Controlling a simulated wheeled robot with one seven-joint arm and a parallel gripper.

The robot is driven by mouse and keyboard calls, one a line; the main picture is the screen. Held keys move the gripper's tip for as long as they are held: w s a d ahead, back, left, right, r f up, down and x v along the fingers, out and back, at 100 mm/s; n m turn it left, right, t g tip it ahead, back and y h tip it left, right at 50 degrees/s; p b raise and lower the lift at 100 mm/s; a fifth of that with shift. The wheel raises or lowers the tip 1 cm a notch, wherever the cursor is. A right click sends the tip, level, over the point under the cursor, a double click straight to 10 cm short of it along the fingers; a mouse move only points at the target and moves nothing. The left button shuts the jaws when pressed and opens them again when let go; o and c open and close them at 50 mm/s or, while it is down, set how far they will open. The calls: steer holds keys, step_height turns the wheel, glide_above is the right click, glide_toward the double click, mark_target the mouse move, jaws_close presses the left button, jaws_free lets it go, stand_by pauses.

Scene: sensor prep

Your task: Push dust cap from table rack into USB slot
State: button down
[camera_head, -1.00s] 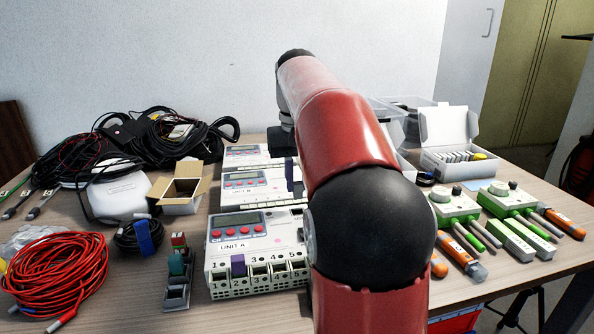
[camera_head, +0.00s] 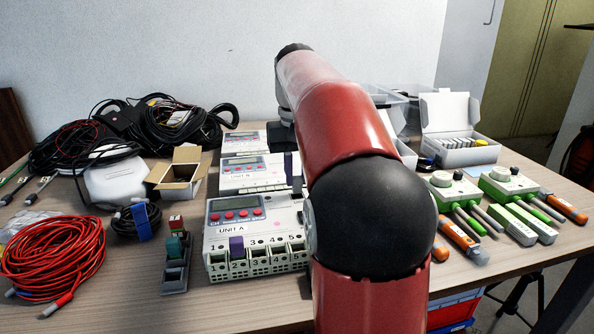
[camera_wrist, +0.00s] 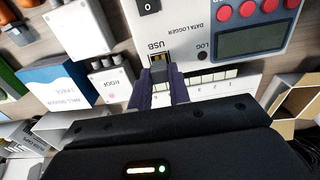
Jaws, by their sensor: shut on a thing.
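In the wrist view, my gripper (camera_wrist: 159,84) has purple fingers shut on a small dark grey dust cap (camera_wrist: 159,73). The cap points at the USB slot (camera_wrist: 162,58) of the white data logger (camera_wrist: 200,22), whose lighter inside still shows in part. The cap's tip is at or just short of the slot's edge; I cannot tell if it touches.
Unit B (camera_head: 245,177) stands behind Unit A. Red cable (camera_head: 55,262) lies at the left. An open cardboard box (camera_head: 178,175) stands behind. Green instruments (camera_head: 510,185) and orange-handled tools are at the right.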

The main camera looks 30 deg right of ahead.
steer(key=shift+f+p, duration=0.55)
steer(key=shift+f, duration=0.55)
stand_by(3.4)
steer(key=c, duration=1.2)
jaws_free()
steer(key=shift+c, duration=0.2)
steer(key=shift+o, duration=0.8)
steer(key=shift+r, duration=0.1)
steer(key=shift+r+p, duration=0.35)
steer(key=shift+r, duration=3.1)
steer(key=shift+s, duration=0.1)
